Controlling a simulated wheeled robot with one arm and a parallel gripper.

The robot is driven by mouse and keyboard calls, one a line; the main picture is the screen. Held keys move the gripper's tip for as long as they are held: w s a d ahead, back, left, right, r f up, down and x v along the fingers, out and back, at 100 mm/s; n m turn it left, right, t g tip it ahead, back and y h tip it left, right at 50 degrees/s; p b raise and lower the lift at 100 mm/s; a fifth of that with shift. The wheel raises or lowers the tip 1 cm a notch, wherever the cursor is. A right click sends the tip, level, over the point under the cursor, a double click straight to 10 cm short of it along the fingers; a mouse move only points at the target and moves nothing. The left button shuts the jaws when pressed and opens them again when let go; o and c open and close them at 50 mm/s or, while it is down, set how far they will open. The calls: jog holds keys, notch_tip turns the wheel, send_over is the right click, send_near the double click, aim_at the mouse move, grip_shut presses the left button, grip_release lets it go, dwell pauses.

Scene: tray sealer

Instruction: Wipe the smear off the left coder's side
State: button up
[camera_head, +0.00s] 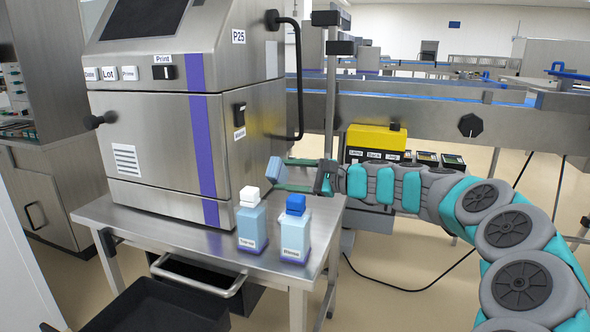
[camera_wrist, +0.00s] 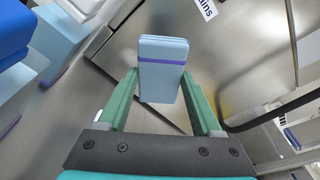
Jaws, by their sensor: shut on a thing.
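The left coder (camera_head: 155,150) is a steel cabinet marked P25 with a purple stripe, standing on a steel table. Its right side (camera_head: 262,125) shows at an angle. I cannot make out a smear in either view. My gripper (camera_head: 284,174) is beside the coder's lower right side and is shut on a light blue pad (camera_head: 277,168). In the wrist view the pad (camera_wrist: 162,80), with a purple band, sticks out between the green fingers (camera_wrist: 160,92). The coder's steel side (camera_wrist: 240,50) is behind it; I cannot tell whether they touch.
A white-capped bottle (camera_head: 251,225) and a blue-capped bottle (camera_head: 295,233) stand on the table (camera_head: 190,246) close to my gripper. A black handle (camera_head: 296,80) juts from the coder's right side. A conveyor (camera_head: 430,112) and a yellow-topped box (camera_head: 376,138) are to the right.

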aim_at(244, 170)
jog(key=shift+s+a+f, duration=0.1)
jog(key=shift+s+a, duration=0.1)
jog(key=shift+s+r+b+x, duration=0.15)
jog(key=shift+b+x, duration=0.1)
jog(key=shift+x, duration=1.15)
jog(key=shift+s+r+b+x, duration=0.1)
jog(key=shift+r+b+x, duration=0.1)
jog(key=shift+x, duration=1.2)
jog(key=shift+x, duration=1.15)
jog(key=shift+s+a+r+p, duration=0.1)
jog(key=shift+s+p, duration=0.05)
jog(key=shift+p, duration=0.15)
jog(key=shift+w+d+r+p, duration=0.1)
jog(key=shift+w+d+p, duration=0.15)
jog(key=shift+w+p, duration=0.2)
jog(key=shift+w+d+r+p, duration=0.1)
jog(key=shift+w+d+p, duration=0.15)
jog(key=shift+w, duration=0.3)
jog(key=shift+w+d+f+p, duration=0.1)
jog(key=shift+w+d+p, duration=0.1)
jog(key=shift+w, duration=0.2)
jog(key=shift+w+d+f+p, duration=0.1)
jog(key=shift+w+p, duration=0.05)
jog(key=shift+w, duration=0.25)
jog(key=shift+a, duration=0.15)
